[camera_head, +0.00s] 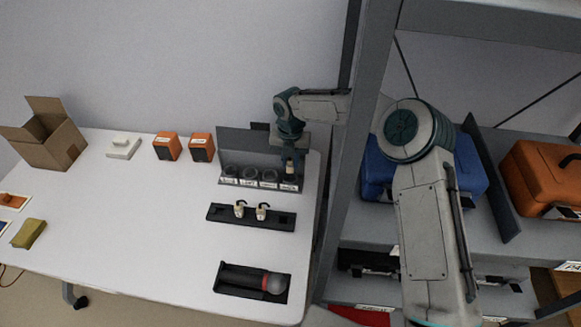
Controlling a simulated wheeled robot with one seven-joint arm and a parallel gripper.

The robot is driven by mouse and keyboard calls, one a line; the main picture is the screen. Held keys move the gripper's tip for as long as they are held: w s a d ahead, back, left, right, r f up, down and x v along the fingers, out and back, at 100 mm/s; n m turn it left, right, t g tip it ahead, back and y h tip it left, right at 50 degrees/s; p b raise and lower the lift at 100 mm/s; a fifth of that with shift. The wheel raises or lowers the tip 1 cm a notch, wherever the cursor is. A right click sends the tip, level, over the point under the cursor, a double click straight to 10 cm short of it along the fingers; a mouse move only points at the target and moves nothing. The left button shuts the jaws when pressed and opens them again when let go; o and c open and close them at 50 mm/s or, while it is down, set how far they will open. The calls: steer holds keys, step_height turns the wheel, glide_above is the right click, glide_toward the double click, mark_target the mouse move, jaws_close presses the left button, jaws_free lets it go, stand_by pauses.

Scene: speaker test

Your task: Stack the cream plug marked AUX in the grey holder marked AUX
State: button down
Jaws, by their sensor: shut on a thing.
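A grey holder (233,150) stands near the right end of the white table, with a row of round openings and white labels along its front. The labels are too small to read. My gripper (290,163) points down over the rightmost opening of the holder. It is shut on a small cream plug (290,170), of which only a little shows. I cannot tell whether the plug is in the opening or just above it. The mark on the plug cannot be read.
A black rack (219,213) in front carries two other cream plugs (239,209). A dark tray (232,287) holds a microphone (275,284). Orange speakers (202,148) and an open carton (45,140) stand left. A shelf post (355,140) rises right. The middle of the table is clear.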

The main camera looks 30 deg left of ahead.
mark_target(290, 167)
step_height(290, 167, down, 4)
steer(key=shift+r+p, duration=0.1)
steer(key=shift+p, duration=0.4)
steer(key=shift+f+b, duration=0.3)
steer(key=shift+f, duration=0.15)
steer(key=c, duration=1.3)
jaws_free()
steer(key=shift+o, duration=0.2)
steer(key=shift+r+p, duration=0.4)
steer(key=shift+r, duration=0.15)
step_height(290, 167, up, 12)
steer(key=shift+f+b, duration=0.2)
steer(key=shift+b, duration=0.7)
